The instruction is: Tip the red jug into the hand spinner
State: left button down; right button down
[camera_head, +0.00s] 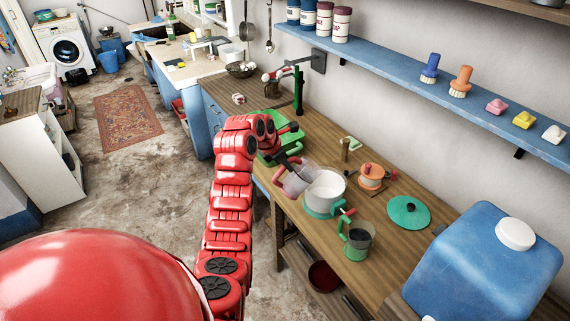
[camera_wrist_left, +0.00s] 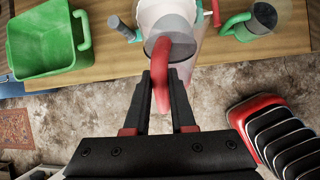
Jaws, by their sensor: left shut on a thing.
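The red jug (camera_head: 297,181), a clear cup with a red handle (camera_wrist_left: 178,62), is held by my left gripper (camera_head: 285,166) beside and slightly above the hand spinner. The jug looks tilted towards it. In the wrist view the fingers (camera_wrist_left: 160,92) are shut around the red handle. The hand spinner (camera_head: 324,191) is a white tub on a teal base, open at the top, with a red-gripped crank at its side. In the wrist view its white tub (camera_wrist_left: 160,10) lies partly behind the jug. The jug's contents are unclear. My right gripper is out of view.
A clear jug with a green handle (camera_head: 358,241) stands close to the spinner's front. A teal lid (camera_head: 408,212) and an orange reel-like item (camera_head: 371,176) lie to the right. A green tub (camera_wrist_left: 45,45) is left in the wrist view. A blue container (camera_head: 480,265) fills the near right.

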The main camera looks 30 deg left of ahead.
aim_at(298, 159)
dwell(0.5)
pick_arm(q)
jog(key=shift+w+d, duration=0.25)
jog(key=shift+w, duration=0.1)
jog(key=shift+w+d+r+g+y+b, duration=0.15)
jog(key=shift+w+d+g+y+b, duration=0.25)
jog(key=shift+g, duration=0.3)
jog(key=shift+a, duration=0.1)
jog(key=shift+w, duration=0.15)
dwell(0.5)
jog(key=shift+w+d+g+y+b, duration=0.45)
jog(key=shift+w+g+y, duration=0.15)
jog(key=shift+w+g, duration=0.15)
jog(key=shift+d, duration=0.15)
